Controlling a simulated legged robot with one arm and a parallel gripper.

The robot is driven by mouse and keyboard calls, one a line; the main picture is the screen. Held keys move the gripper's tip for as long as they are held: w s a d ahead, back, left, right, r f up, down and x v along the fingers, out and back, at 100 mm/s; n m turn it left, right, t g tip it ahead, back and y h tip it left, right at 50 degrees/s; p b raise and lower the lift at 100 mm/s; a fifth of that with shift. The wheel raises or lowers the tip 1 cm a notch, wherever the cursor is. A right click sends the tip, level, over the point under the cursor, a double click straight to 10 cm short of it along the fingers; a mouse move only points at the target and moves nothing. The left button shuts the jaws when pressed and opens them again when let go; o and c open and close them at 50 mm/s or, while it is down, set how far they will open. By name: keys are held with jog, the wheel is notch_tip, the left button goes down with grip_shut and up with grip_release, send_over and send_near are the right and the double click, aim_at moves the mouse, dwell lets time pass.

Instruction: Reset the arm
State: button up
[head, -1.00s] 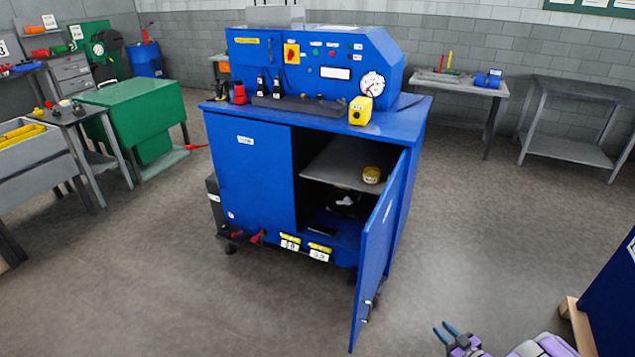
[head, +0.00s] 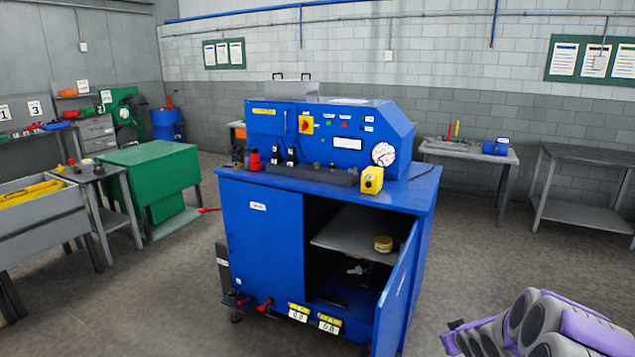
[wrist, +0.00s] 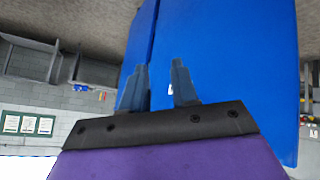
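My gripper shows in the wrist view (wrist: 158,88), with its two blue-grey fingers apart and nothing between them. A blue surface fills the view behind the fingers; the wrist picture appears upside down. In the head view my grey and purple arm (head: 545,325) is at the lower right, and the fingers are not clearly visible there. The arm is to the right of the blue machine cabinet (head: 262,235), whose right door (head: 398,290) stands open.
A yellow container (head: 383,243) sits on the cabinet's inner shelf. A yellow box (head: 371,180) stands on the machine top. A green bench (head: 150,170) is at the left, and grey tables (head: 580,170) stand along the back wall. Floor is clear behind the cabinet's right side.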

jog(key=s+a+r+m+g, duration=0.1)
jog(key=s+a+r+g, duration=0.2)
jog(key=s, duration=1.2)
jog(key=s+a+r+m+g, duration=0.1)
jog(key=s+a+r+g, duration=0.3)
jog(key=s+a+r, duration=0.3)
jog(key=s+a+r+m+g+y, duration=0.1)
jog(key=s+a+r+g, duration=0.2)
jog(key=s+a, duration=0.9)
jog(key=s+r, duration=0.2)
jog(key=s, duration=1)
jog(key=shift+s+a+g, duration=0.25)
jog(key=shift+g, duration=0.05)
jog(key=shift+w, duration=0.1)
